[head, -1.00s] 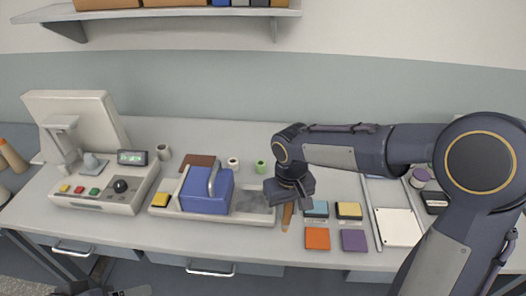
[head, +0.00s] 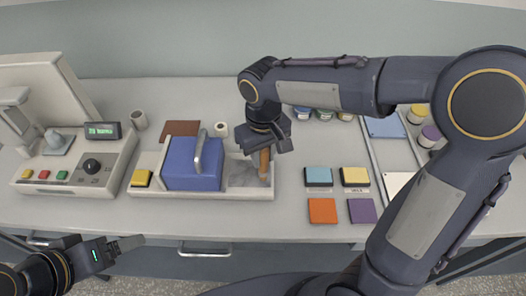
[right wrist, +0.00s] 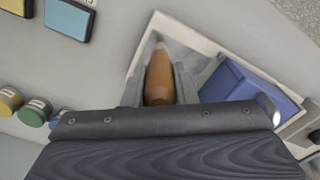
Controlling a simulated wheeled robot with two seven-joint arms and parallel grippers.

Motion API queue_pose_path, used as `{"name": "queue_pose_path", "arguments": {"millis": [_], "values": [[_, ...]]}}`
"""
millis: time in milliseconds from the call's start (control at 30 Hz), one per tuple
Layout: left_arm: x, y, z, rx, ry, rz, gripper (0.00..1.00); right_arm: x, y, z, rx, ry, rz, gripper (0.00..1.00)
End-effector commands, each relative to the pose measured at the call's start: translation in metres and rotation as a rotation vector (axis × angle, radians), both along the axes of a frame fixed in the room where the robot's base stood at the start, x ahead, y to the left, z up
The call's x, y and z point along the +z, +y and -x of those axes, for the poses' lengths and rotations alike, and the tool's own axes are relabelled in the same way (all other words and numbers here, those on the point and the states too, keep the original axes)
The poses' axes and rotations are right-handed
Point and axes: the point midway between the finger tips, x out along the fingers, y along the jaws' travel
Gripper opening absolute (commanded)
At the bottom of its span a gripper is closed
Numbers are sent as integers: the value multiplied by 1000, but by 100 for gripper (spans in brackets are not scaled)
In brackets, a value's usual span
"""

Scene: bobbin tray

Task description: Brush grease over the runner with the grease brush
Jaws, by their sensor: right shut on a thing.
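The grease brush shows as a brown wooden handle (head: 264,163), upright in my right gripper (head: 264,148), which is shut on it. The brush is over the right end of a long pale tray (head: 215,193). Its bristles are hidden, and I cannot tell whether they touch. A grey, mottled surface (head: 240,174) lies in the tray, left of the brush; a blue block with a grey handle (head: 190,165) sits further left. In the right wrist view the brush (right wrist: 160,76) stands between both fingers, inside the tray's rim. My left gripper (head: 135,242) is low at left, away from the tray; its jaw opening is unclear.
A control box (head: 75,172) with buttons and a knob stands at left. A yellow block (head: 141,178) is at the tray's left end. Blue, yellow, orange and purple pads (head: 322,211) lie right of the tray. Jars (head: 418,114) stand at far right.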

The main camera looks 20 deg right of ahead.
Motion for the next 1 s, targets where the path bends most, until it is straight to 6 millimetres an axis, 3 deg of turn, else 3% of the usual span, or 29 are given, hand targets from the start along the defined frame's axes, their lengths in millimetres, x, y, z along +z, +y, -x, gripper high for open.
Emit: {"name": "queue_pose_path", "arguments": {"millis": [1000], "values": [[-8, 0, 0, 0, 0, 0, 82, -11, 0, 0, -1, 0, 0, 3]]}}
